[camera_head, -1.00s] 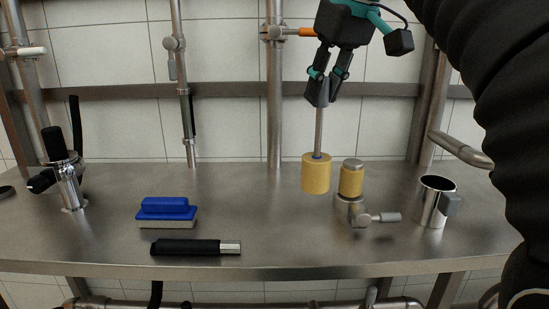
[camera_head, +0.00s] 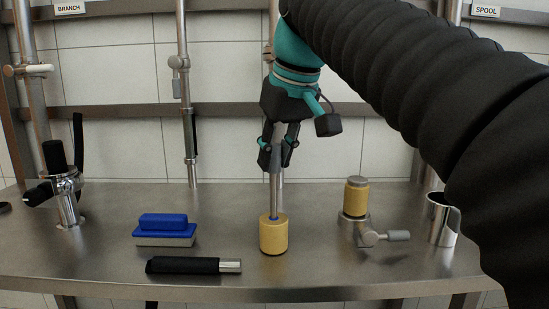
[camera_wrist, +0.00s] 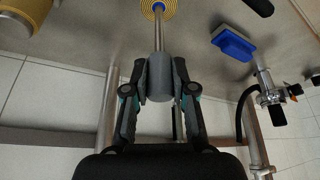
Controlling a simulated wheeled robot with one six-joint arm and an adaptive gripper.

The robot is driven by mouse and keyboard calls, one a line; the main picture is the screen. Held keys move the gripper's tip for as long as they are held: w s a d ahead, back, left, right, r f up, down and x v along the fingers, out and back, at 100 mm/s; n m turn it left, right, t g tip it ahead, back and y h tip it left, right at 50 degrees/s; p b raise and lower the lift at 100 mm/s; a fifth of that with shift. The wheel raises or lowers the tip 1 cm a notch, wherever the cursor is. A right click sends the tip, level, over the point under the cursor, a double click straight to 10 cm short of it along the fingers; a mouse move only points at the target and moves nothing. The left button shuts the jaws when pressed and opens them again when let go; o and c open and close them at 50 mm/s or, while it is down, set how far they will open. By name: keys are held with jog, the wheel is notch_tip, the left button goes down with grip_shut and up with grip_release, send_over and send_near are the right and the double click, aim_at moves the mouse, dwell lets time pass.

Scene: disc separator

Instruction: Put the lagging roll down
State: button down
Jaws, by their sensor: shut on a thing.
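The lagging roll (camera_head: 273,239) is a yellow cylinder with a blue centre and a grey rod standing up from it. My gripper (camera_head: 277,160) is shut on the upper end of that rod and holds the roll upright below it. The roll is at or just above the steel bench (camera_head: 215,205); I cannot tell whether its base touches. In the wrist view my gripper (camera_wrist: 160,88) has both fingers against the grey handle, and the roll (camera_wrist: 160,8) shows at the top edge as yellow rings, partly cut off.
A black-handled tool (camera_head: 180,265) and a blue brush (camera_head: 164,229) lie left of the roll. A valve with a yellow sleeve (camera_head: 356,198) and a steel mug (camera_head: 441,222) stand to the right. A chrome tap (camera_head: 65,195) is at far left. Bare bench surrounds the roll.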

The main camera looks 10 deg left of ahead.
jog(key=shift+f, duration=0.1)
jog(key=c, duration=1)
grip_release()
jog(key=shift+o, duration=0.2)
jog(key=p+v, duration=0.4)
jog(key=v, duration=0.8)
jog(key=shift+w, duration=0.1)
